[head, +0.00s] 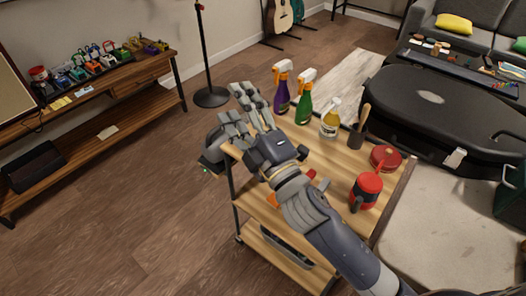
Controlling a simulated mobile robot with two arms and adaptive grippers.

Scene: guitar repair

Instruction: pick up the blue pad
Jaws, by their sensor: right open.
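I cannot make out a blue pad in the head view; my right arm and gripper cover part of the wooden cart top (320,158). My right gripper (236,106) is over the cart's far left corner, with its grey fingers spread apart and nothing seen between them. My right arm comes in from the bottom right and crosses above the cart. A small red-orange thing (312,176) shows beside my wrist, partly hidden. My left gripper is not in view.
A purple spray bottle (282,92), a green spray bottle (304,104) and a yellow bottle (330,120) stand along the cart's back edge. A red tin (385,157) and a red-black container (366,190) stand right. A black guitar case (435,105) lies behind.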

